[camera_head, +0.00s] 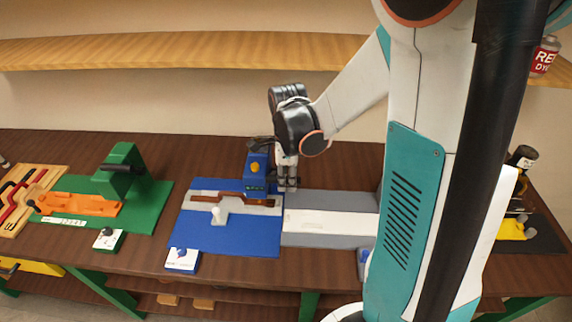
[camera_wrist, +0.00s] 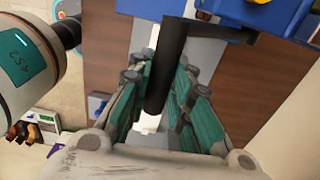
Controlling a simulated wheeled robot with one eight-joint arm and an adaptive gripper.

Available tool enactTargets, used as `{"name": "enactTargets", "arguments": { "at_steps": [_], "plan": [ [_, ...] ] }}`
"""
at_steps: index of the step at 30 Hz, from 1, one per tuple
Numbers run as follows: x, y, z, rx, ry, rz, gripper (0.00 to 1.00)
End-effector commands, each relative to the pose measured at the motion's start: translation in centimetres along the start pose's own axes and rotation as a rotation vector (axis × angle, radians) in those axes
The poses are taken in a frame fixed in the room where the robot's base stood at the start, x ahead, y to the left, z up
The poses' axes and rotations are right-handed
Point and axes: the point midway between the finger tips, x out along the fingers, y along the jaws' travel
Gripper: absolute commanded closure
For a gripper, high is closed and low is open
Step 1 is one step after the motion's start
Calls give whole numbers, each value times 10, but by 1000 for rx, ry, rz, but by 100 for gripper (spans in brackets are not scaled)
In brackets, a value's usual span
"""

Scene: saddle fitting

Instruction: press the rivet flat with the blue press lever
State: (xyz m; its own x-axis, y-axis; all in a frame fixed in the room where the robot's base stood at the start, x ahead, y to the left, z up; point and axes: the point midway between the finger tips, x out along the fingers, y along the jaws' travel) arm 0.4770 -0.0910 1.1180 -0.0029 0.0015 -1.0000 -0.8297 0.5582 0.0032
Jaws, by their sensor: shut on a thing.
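The blue press (camera_head: 256,180) stands at the back of a blue mat (camera_head: 250,243), with an orange-yellow knob on its front. A blue part of it also shows at the top of the wrist view (camera_wrist: 240,12). Its dark lever (camera_wrist: 170,60) runs between my finger pads in the wrist view. My gripper (camera_head: 288,184) is just right of the press in the head view, shut on the lever (camera_wrist: 160,85). A brown strap (camera_head: 232,201) lies on a grey strip under the press front. I cannot make out the rivet; it is too small or hidden.
A green press (camera_head: 122,168) with an orange piece stands on a green mat at left. A grey mat with a white strip (camera_head: 325,222) lies to the right. A white clamp (camera_head: 219,213) stands before the strap. A wooden shelf (camera_head: 180,52) crosses the wall behind.

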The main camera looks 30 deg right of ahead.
Motion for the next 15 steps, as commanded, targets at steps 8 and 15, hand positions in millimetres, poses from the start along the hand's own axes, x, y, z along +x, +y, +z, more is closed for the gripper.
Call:
{"name": "enactTargets", "arguments": {
  "at_steps": [8,15],
  "plan": [
    [-8,-12,0,0,0,-5,94],
    [-13,-21,0,1,-1,-7,94]
  ]
}}
